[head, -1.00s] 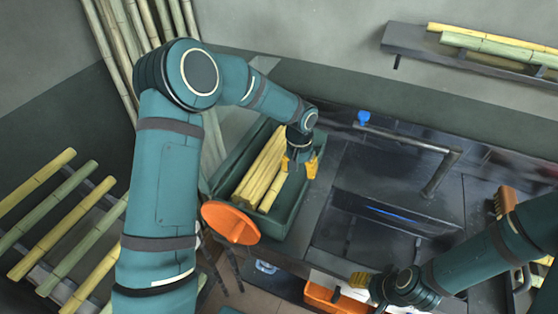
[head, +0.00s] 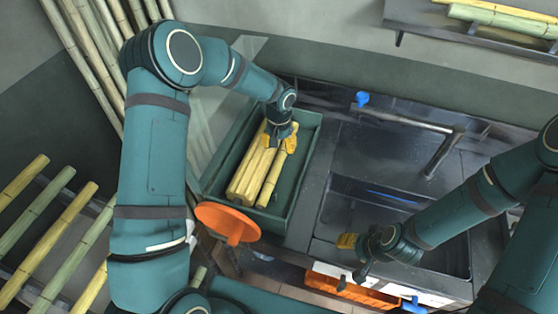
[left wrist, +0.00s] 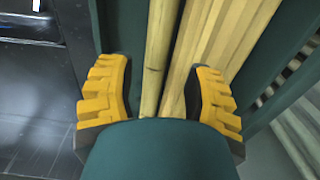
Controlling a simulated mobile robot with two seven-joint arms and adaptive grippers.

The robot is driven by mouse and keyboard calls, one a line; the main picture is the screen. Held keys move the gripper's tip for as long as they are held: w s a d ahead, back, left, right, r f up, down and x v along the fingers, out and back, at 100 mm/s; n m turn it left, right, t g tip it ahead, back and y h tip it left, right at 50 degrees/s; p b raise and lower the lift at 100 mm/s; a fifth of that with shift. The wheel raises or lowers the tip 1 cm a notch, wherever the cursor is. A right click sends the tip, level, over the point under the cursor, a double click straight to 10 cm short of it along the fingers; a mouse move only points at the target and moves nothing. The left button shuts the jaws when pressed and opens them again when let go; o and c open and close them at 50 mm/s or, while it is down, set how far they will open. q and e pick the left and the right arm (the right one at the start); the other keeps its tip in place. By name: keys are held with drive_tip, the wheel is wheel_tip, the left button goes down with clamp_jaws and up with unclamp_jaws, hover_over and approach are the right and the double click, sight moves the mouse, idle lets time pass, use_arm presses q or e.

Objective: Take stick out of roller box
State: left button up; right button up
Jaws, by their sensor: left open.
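The roller box (head: 301,175) is a dark green open box in the middle of the head view. Several pale yellow sticks (head: 248,180) lie in it lengthwise, side by side. My left gripper (head: 278,142) is open over the far end of the sticks, pointing down into the box. In the left wrist view, its yellow fingers (left wrist: 160,95) stand apart, with one stick (left wrist: 157,50) between them and more sticks toward the right finger. Contact cannot be told. My right gripper (head: 346,262) is open and empty, over the front of the dark counter.
An orange disc (head: 227,222) juts out at the box's near left corner. A dark sink basin (head: 395,210) with a bent metal pipe (head: 440,155) lies right of the box. An orange crate (head: 350,290) is below. More sticks rest on a rack at left.

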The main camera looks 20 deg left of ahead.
sight(279, 158)
use_arm(q)
drive_tip(key=f, duration=0.7)
drive_tip(key=shift+s+d+f, duration=0.1)
drive_tip(key=shift+s, duration=0.1)
clamp_jaws()
